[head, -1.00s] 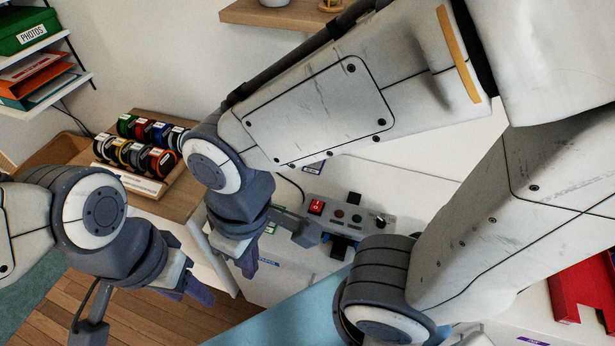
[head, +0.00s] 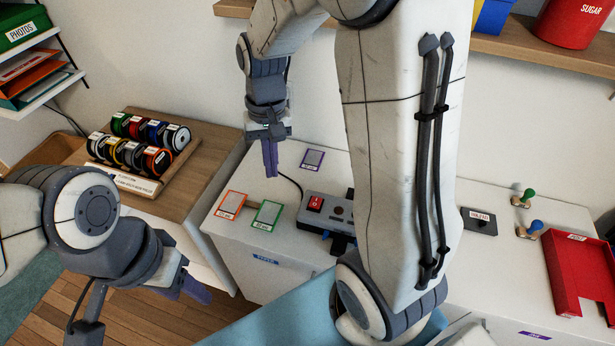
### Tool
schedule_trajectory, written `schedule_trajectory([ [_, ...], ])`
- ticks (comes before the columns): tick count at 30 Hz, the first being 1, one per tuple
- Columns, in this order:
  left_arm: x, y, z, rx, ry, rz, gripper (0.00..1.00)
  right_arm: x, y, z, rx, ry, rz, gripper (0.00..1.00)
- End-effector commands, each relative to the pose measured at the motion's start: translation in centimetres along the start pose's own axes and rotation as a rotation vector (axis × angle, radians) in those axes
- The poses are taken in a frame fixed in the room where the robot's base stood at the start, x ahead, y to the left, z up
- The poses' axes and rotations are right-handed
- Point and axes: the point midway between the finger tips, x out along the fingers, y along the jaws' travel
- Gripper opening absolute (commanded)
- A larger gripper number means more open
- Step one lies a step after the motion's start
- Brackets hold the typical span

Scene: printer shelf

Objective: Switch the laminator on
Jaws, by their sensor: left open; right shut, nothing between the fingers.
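The laminator appears to be the grey box (head: 338,209) on the white cabinet, with a red rocker switch (head: 316,203) at its left end and a round dark knob beside it. Its right part is hidden behind my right arm. I cannot tell the switch's position. My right gripper (head: 270,160) is shut and empty, fingers pointing down, up and to the left of the switch in the picture and apart from it. My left gripper (head: 192,284) is open and empty at the lower left, over the floor in the picture, away from the laminator.
Orange (head: 231,205), green (head: 267,215) and purple (head: 312,159) framed cards lie around the laminator's left side. A rack of coloured spools (head: 135,150) stands on the wooden desk. A black pad (head: 479,221), stamps (head: 529,229) and a red tray (head: 580,275) are at right.

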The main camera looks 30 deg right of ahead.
Motion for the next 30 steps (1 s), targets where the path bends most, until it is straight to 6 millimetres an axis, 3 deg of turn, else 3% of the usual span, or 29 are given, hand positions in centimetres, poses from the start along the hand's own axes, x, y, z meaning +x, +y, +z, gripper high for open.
schedule_trajectory([
  [1, 0.2, 0.0, 0.0, 0.000, 0.000, 0.000, 0.50, 0.8, 2.3, -2.1, 0.107, -0.014, -0.004, 0.00],
  [3, 0.3, 0.0, 0.0, 0.000, 0.000, 0.000, 0.50, 1.6, 4.9, -4.3, 0.227, -0.027, -0.009, 0.00],
  [6, 0.5, 0.0, 0.0, 0.000, 0.000, 0.000, 0.50, 2.6, 8.5, -6.3, 0.367, -0.044, -0.017, 0.00],
  [12, 0.6, 0.0, 0.0, 0.000, 0.000, 0.000, 0.50, 3.9, 12.6, -8.1, 0.514, -0.061, -0.028, 0.00],
  [25, 0.5, 0.0, 0.0, 0.000, 0.000, 0.000, 0.50, 4.1, 13.1, -8.2, 0.532, -0.063, -0.029, 0.00],
  [30, 0.2, 0.0, 0.0, 0.000, 0.000, 0.000, 0.50, 5.7, 12.9, -8.1, 0.531, -0.068, -0.028, 0.00],
])
